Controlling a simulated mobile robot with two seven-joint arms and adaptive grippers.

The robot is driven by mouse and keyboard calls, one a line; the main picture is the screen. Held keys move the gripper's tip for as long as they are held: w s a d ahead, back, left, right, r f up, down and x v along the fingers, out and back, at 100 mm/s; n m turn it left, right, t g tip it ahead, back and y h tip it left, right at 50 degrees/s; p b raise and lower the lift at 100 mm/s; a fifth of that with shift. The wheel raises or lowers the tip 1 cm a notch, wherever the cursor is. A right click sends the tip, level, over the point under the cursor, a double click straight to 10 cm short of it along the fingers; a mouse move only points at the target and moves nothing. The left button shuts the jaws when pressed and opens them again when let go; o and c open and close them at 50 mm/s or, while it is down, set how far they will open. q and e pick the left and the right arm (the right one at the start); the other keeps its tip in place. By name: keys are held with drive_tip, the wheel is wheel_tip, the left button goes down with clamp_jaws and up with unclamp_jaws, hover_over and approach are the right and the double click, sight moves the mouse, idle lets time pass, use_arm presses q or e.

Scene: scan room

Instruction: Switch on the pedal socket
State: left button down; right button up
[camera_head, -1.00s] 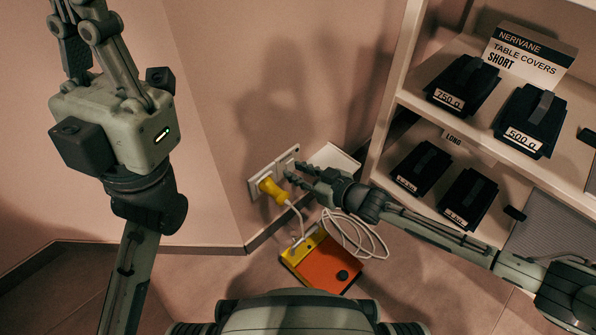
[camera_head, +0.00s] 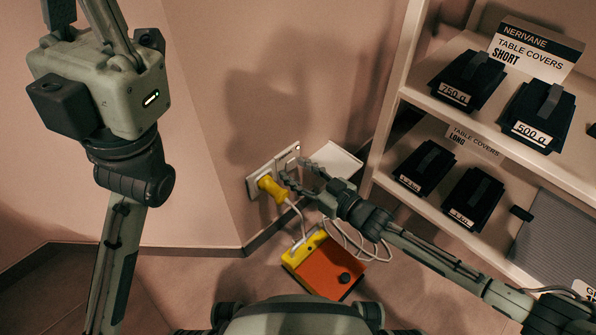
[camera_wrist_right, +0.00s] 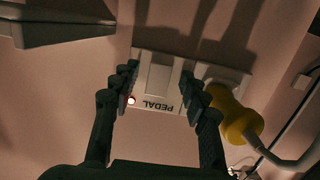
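The pedal socket (camera_wrist_right: 158,78) is a pale wall plate with a wide rocker switch, and its label "PEDAL" shows upside down in the right wrist view. A small reddish light (camera_wrist_right: 131,100) glows on it. It also shows on the wall in the head view (camera_head: 287,157). A yellow plug (camera_head: 271,188) sits in the outlet beside it, with a white cord. My right gripper (camera_head: 296,171) is open and empty in front of the plate, its fingers (camera_wrist_right: 161,92) spread to either side of it. My left gripper (camera_head: 82,10) is raised at top left, its fingertips cut off.
An orange and yellow pedal (camera_head: 325,267) lies on the floor below the socket, with coiled white cord beside it. A white shelf (camera_head: 385,120) with black covers stands at right. A pale box-like ledge (camera_head: 335,160) is close to the right gripper. The wall at left is clear.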

drive_tip(key=v, duration=1.2)
idle(0.3)
drive_tip(key=shift+s+d, duration=0.1)
